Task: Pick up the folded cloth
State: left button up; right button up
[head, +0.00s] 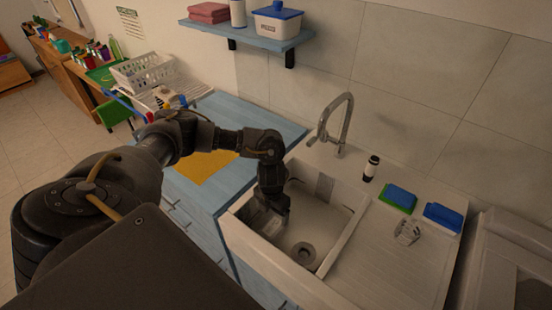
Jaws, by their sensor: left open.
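My left arm reaches in from the left, over the blue counter. Its gripper (268,218) points down into the left part of the sink basin (335,235). The gripper is open; its fingertips are small and partly hidden, and I cannot make out anything between them. A flat yellow cloth (208,166) lies on the blue counter, partly hidden behind my left arm. Folded pink-red cloths (209,12) are stacked on the wall shelf. I cannot tell which of these is the folded cloth meant. My right gripper is not in view.
A faucet (335,125) rises behind the basin. A dark bottle (371,168), a blue-green sponge (398,198), a blue sponge (443,217) and a clear glass (407,232) stand right of it. A white dish rack (143,72) is at the back left. The drainboard's front is clear.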

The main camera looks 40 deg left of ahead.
pick_arm(q)
jog(key=shift+f, duration=0.25)
send_over(272, 227)
jog(key=f, duration=0.4)
jog(key=shift+s+a+f+p, duration=0.1)
jog(key=shift+s+f+p, duration=0.15)
jog(key=shift+p, duration=0.15)
jog(key=shift+w+f, duration=0.15)
jog(key=shift+f, duration=0.1)
jog(key=shift+f+p, duration=0.35)
jog(key=shift+f, duration=0.1)
jog(key=f, duration=0.4)
jog(key=shift+w+f+p, duration=0.15)
jog(key=shift+w+p, duration=0.05)
jog(key=shift+p, duration=0.2)
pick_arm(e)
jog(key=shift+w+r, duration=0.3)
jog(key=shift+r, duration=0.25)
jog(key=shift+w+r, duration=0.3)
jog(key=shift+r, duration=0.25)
